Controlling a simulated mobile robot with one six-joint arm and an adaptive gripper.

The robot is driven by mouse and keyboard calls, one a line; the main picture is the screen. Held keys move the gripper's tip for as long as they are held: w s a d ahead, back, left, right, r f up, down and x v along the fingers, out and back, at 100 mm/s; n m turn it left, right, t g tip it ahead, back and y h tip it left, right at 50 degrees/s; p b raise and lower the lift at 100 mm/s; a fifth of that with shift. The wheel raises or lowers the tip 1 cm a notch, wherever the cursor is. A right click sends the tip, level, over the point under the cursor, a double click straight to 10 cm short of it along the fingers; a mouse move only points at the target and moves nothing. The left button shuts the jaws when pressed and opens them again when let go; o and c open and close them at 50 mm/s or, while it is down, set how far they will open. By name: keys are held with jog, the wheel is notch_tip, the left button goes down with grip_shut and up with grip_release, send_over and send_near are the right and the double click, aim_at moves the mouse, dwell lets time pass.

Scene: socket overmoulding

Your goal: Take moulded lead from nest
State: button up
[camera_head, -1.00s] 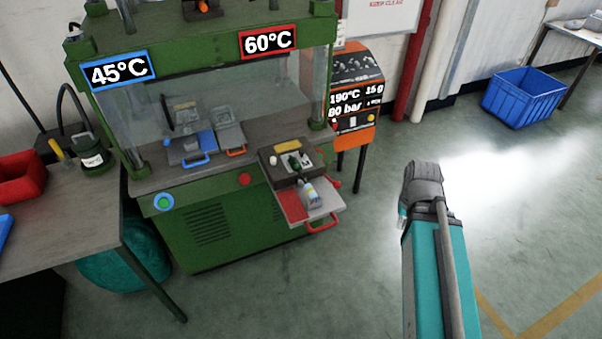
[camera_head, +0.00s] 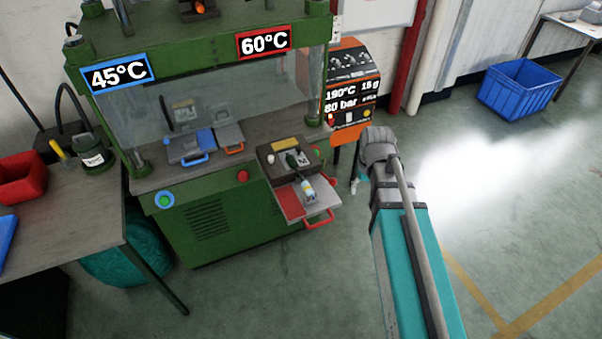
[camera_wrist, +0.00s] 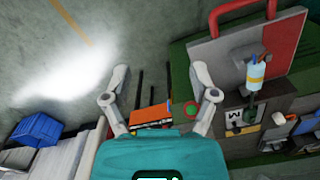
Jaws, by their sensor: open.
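The lead (camera_head: 308,188) lies at the front of the press's right station, on the grey slide plate with the red handle (camera_head: 320,222). It shows a pale cylinder with blue and yellow bands and a dark green part reaching back into the nest block (camera_head: 270,168). In the wrist view the lead (camera_wrist: 256,75) is at the upper right, outside my fingers. My gripper (camera_wrist: 159,80) is open and empty, its two fingers wide apart. In the head view most of the gripper is hidden behind my wrist, to the right of the slide plate.
The green press (camera_head: 215,215) has a second station with blue and orange handles inside. An orange control unit (camera_head: 350,85) stands right of it. A table with a red bin (camera_head: 20,178) is at left. A blue crate (camera_head: 520,90) is at back right. The floor in front is clear.

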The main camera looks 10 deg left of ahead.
aim_at(305, 182)
jog(key=w+a+r+n+p, duration=0.2)
jog(key=a+r, duration=0.1)
jog(key=a, duration=0.6)
jog(key=w+a+r+n+p, duration=0.2)
jog(key=w+a+r+p, duration=0.1)
jog(key=a, duration=0.6)
jog(key=shift+w+a, duration=0.2)
jog(key=shift+a, duration=0.1)
jog(key=shift+f, duration=0.15)
notch_tip(305, 182, down, 8)
jog(key=b, duration=0.8)
jog(key=shift+f+b, duration=0.2)
jog(key=shift+b, duration=0.1)
jog(key=shift+w+d+f+b, duration=0.1)
jog(key=shift+f+b, duration=2.5)
